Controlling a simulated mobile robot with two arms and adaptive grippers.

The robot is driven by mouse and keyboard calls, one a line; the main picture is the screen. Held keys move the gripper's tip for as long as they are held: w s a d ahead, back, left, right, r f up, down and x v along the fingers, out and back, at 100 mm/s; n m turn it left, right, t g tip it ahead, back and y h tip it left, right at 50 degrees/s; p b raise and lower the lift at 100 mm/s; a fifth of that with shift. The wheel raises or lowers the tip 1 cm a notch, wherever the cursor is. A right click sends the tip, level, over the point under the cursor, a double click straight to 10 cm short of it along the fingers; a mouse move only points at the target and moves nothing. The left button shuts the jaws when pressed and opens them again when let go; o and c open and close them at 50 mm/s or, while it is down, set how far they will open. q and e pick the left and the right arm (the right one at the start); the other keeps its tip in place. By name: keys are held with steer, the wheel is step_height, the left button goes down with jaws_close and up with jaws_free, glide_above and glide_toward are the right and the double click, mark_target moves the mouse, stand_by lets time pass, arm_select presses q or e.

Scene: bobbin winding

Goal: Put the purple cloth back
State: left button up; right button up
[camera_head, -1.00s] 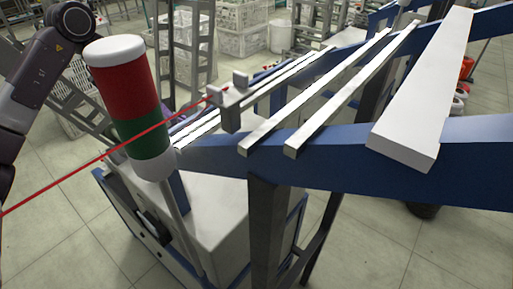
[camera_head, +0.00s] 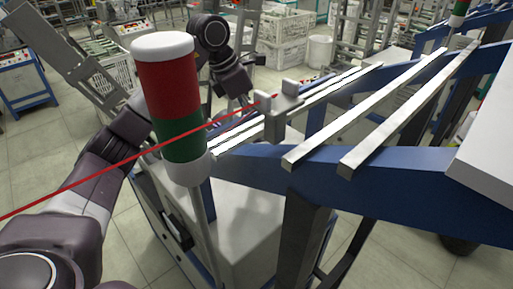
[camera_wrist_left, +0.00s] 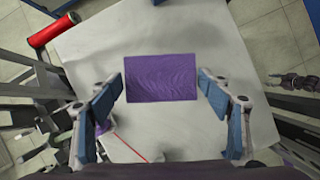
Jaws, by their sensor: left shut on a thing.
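The purple cloth (camera_wrist_left: 160,78) shows in the left wrist view as a flat rectangle between the two blue-padded fingers of my left gripper (camera_wrist_left: 160,88). The gripper is shut on it, above a white flat surface (camera_wrist_left: 225,40). Whether the cloth touches that surface I cannot tell. In the head view my left arm reaches over behind the signal lamp, and its gripper end and the cloth are hidden behind the machine parts. My right gripper is in neither view.
A red, green and white signal lamp (camera_head: 168,95) stands on a pole close in front of my left arm. A red line crosses past it to a metal bracket (camera_head: 275,117). Metal rails (camera_head: 375,105) and a blue beam (camera_head: 400,197) lie to the right.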

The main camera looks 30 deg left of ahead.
arm_select(q)
step_height(320, 180, down, 9)
steer(key=shift+s+r+p, duration=0.1)
steer(key=shift+p, duration=0.65)
steer(key=shift+f, duration=0.5)
steer(key=shift+f, duration=0.1)
steer(key=o, duration=1.1)
